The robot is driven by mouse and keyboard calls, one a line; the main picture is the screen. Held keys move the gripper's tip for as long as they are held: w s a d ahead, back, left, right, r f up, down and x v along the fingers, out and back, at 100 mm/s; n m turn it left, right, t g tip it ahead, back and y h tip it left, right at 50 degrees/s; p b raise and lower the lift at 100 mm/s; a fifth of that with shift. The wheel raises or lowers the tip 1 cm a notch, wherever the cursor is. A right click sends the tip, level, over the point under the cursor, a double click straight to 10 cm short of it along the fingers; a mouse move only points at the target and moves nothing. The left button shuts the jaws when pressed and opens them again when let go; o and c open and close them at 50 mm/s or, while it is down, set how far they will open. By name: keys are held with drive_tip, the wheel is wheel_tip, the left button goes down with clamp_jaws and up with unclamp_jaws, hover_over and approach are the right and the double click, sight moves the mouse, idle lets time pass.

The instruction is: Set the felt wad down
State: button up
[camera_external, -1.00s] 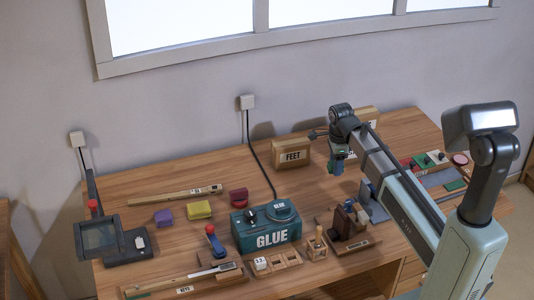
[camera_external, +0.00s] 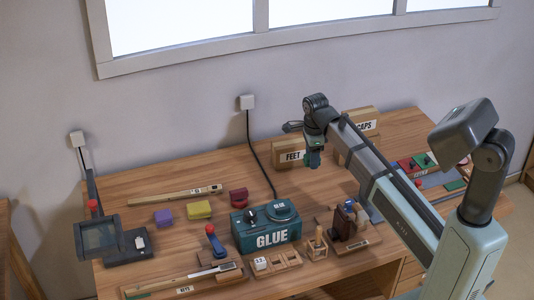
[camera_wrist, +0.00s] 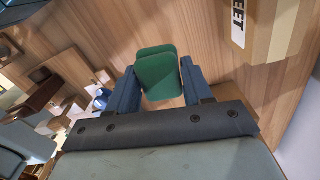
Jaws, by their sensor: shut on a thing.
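The green felt wad (camera_wrist: 158,74) shows between the blue fingers of my gripper (camera_wrist: 160,85) in the wrist view. The gripper is shut on it, with bare wood tabletop behind it. In the external view my gripper (camera_external: 312,160) hangs above the back of the table, in front of the FEET box's right end.
The FEET box (camera_external: 286,156) and CAPS box (camera_external: 365,122) stand at the back. Yellow (camera_external: 199,210), purple (camera_external: 163,217) and red (camera_external: 238,197) blocks lie left. Bare wood lies between FEET and GLUE.

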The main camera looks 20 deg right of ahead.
drive_tip(key=a, duration=1.5)
drive_tip(key=n, duration=0.2)
approach(186, 244)
drive_tip(key=shift+f, duration=3.25)
drive_tip(key=o, duration=1)
drive_tip(key=shift+f, duration=0.1)
wheel_tip(186, 244, up, 12)
